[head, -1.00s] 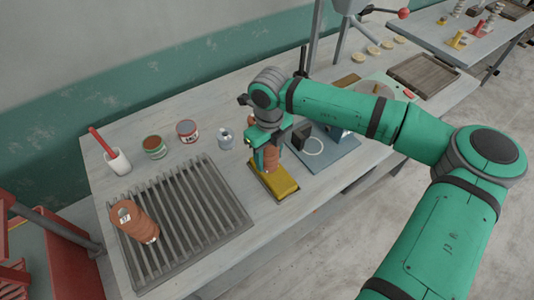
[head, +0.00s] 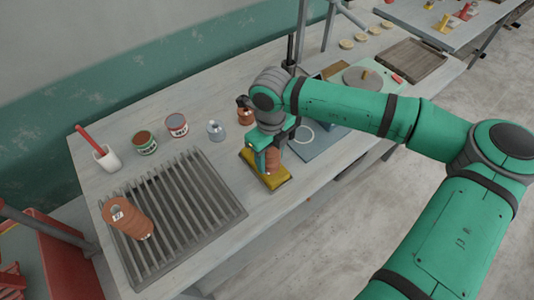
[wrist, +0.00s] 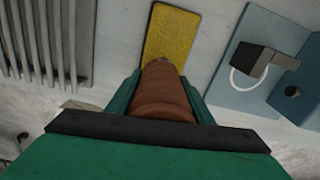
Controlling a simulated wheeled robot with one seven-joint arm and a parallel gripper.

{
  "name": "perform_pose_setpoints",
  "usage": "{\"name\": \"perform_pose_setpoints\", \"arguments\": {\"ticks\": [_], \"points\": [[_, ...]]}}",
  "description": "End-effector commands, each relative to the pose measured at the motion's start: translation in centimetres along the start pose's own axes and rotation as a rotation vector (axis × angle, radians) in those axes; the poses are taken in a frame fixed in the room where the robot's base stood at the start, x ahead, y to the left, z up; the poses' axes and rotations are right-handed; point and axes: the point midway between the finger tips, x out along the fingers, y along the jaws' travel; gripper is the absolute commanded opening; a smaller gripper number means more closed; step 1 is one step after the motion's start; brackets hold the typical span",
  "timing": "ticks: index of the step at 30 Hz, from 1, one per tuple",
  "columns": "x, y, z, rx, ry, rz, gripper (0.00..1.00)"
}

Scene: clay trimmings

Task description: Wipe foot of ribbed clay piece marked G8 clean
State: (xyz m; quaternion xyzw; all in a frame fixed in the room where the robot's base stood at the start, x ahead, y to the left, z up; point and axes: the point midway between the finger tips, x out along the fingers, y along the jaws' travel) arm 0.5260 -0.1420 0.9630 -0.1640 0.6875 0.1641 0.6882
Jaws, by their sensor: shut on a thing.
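My gripper (head: 269,163) is shut on a ribbed, reddish-brown clay piece (wrist: 163,95), with one finger on each side of it in the wrist view. The held piece also shows in the head view (head: 273,158). Its lower end is at the yellow sponge pad (wrist: 168,38), and it looks to be on or just above it. The pad (head: 249,157) lies on the table near its front edge. The foot's underside is hidden, and I can read no mark on the held piece.
A slatted rack (head: 225,192) at left carries another ribbed clay piece (head: 130,220) with a small pale label. Two tins (head: 146,146), a white cup (head: 107,160) and another brown clay piece (head: 245,115) stand behind. A blue board (head: 318,143) lies right of the pad.

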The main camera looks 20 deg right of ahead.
Motion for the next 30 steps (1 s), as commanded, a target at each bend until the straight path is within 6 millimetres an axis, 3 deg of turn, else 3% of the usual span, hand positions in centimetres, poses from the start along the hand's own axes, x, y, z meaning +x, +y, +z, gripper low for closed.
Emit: {"name": "perform_pose_setpoints", "arguments": {"ticks": [14,30], "points": [[0.0,0.2,-1.6,0.0,-0.001,0.0,0.06],[0.0,0.0,0.8,-0.001,-0.001,0.0,0.06]]}}
